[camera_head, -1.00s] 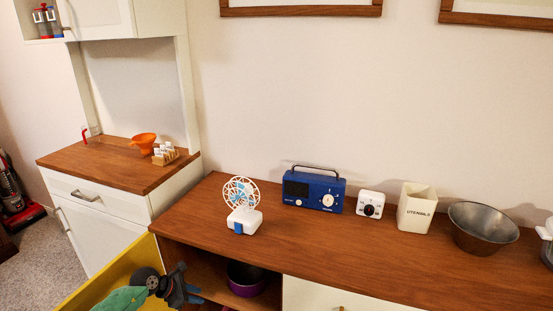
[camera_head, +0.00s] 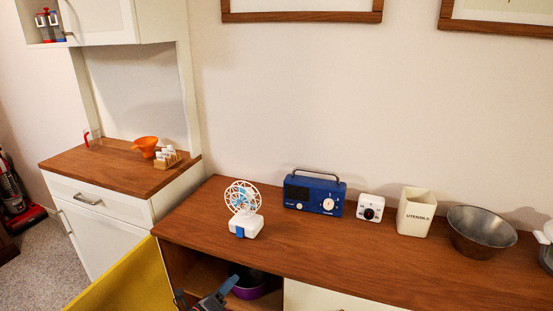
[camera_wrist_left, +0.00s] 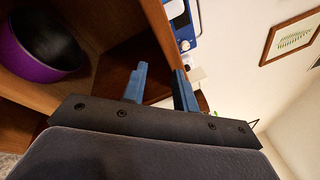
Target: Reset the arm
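My left gripper (camera_head: 214,299) is low in the head view, in front of the open cabinet under the counter. A blue finger and a dark part of it show at the bottom edge. In the left wrist view the two blue fingers (camera_wrist_left: 161,72) stand apart with nothing between them. A purple pot (camera_head: 248,283) sits inside the cabinet, just beyond the gripper; it also shows in the left wrist view (camera_wrist_left: 40,70). My right gripper is in neither view.
A yellow door (camera_head: 125,282) stands open left of the gripper. The wooden counter (camera_head: 350,255) bears a white fan (camera_head: 243,210), a blue radio (camera_head: 313,195), a white timer (camera_head: 371,207), a utensil holder (camera_head: 416,211) and a metal bowl (camera_head: 481,232). The counter's front strip is clear.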

